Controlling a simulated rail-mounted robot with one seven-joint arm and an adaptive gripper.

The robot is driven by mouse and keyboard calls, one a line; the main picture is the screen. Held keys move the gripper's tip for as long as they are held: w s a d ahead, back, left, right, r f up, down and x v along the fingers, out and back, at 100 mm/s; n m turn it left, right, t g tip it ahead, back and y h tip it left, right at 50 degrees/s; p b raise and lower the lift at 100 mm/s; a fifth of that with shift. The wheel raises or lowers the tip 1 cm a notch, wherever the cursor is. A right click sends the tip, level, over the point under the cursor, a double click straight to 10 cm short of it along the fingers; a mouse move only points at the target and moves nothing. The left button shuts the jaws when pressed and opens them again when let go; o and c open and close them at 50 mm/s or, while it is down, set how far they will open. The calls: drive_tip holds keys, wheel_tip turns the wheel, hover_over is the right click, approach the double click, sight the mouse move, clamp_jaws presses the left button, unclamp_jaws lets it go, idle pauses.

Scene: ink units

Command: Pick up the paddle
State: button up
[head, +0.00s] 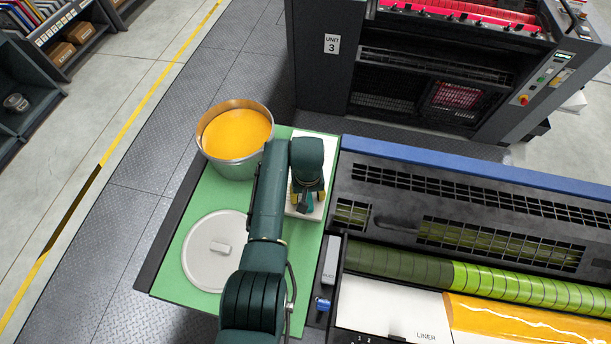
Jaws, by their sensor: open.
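My gripper (306,203) points down over a white pad (313,215) on the green mat (175,265). Its jaws are open, though the fingers look small and dark here. I cannot make out the paddle for certain. Small teal and orange bits show at the fingers, and I cannot tell whether they belong to a tool lying on the pad. My wrist and forearm cover much of the pad and the middle of the mat.
A metal tub (235,165) of orange ink stands at the mat's back left. A round grey lid (205,262) lies in front of it, partly behind my arm. The press (480,200) with its green roller (500,285) is at right. Another press unit (325,75) stands behind.

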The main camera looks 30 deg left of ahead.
clamp_jaws()
idle(0.4)
wheel_tip(320, 180, up, 10)
drive_tip(key=shift+r, duration=0.1)
idle(0.3)
